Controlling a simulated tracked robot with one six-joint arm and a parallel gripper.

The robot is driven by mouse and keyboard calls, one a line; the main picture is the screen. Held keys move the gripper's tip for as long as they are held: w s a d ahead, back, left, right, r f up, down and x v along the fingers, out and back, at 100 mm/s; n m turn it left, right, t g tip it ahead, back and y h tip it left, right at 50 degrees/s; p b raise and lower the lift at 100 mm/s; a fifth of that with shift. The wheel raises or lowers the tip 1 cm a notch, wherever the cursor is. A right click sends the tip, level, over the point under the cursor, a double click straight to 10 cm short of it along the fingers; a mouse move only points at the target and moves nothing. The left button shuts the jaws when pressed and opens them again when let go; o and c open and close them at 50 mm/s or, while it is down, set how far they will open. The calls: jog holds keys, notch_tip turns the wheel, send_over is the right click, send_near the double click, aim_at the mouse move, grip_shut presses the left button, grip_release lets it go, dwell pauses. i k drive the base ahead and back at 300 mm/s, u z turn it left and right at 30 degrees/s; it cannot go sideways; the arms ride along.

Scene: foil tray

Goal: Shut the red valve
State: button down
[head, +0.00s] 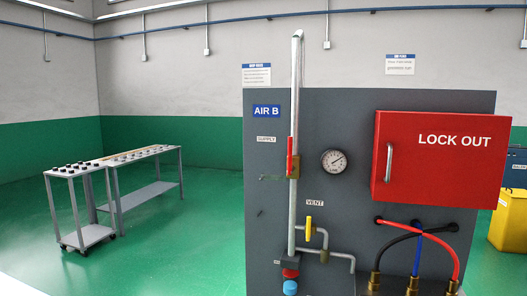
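The red valve handle (290,158) is a long red lever on the vertical grey pipe (297,90), beside the SUPPLY label (266,140). The lever stands upright, in line with the pipe. A brassy valve body (295,167) shows next to it. The pipe runs down the front of a dark grey panel (265,220) marked AIR B (266,111). My gripper is not in view.
Right of the lever are a gauge (334,161) and a red LOCK OUT box (450,165). Below are a yellow lever (308,228) near VENT, and red, black and blue hoses (445,240). A small peg (264,178) sits left. Carts (85,200) stand behind.

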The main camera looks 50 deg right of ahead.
aim_at(291, 169)
jog(key=i, duration=0.85)
jog(key=z, duration=0.05)
